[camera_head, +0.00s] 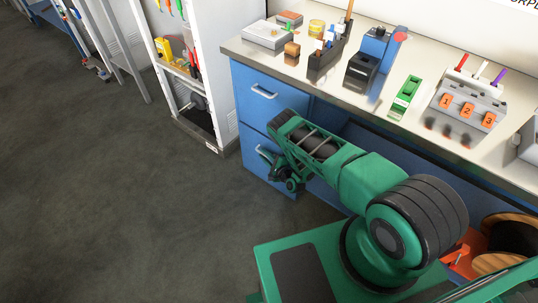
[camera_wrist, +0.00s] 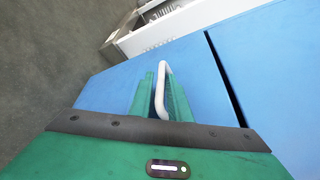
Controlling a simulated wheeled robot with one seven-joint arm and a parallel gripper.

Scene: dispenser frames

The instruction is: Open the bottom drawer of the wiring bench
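The blue wiring bench has a top drawer (camera_head: 285,98) with a pale handle and a bottom drawer (camera_head: 250,140) below it. The bottom drawer looks closed, though my arm covers part of it. In the wrist view, the drawer front (camera_wrist: 105,85) is blue, with a pale bar handle (camera_wrist: 163,82). My gripper (camera_head: 268,165) is at the bottom drawer's front. In the wrist view, the two green fingers of my gripper (camera_wrist: 163,98) lie close on either side of the handle and look shut on it. The exact finger contact is small to see.
The bench top (camera_head: 395,113) holds tools, a green part and a numbered box (camera_head: 468,105). A white cabinet (camera_head: 205,60) stands left of the bench. A cable spool (camera_head: 510,235) is under the bench at the right. The dark floor (camera_head: 120,190) left of the drawers is clear.

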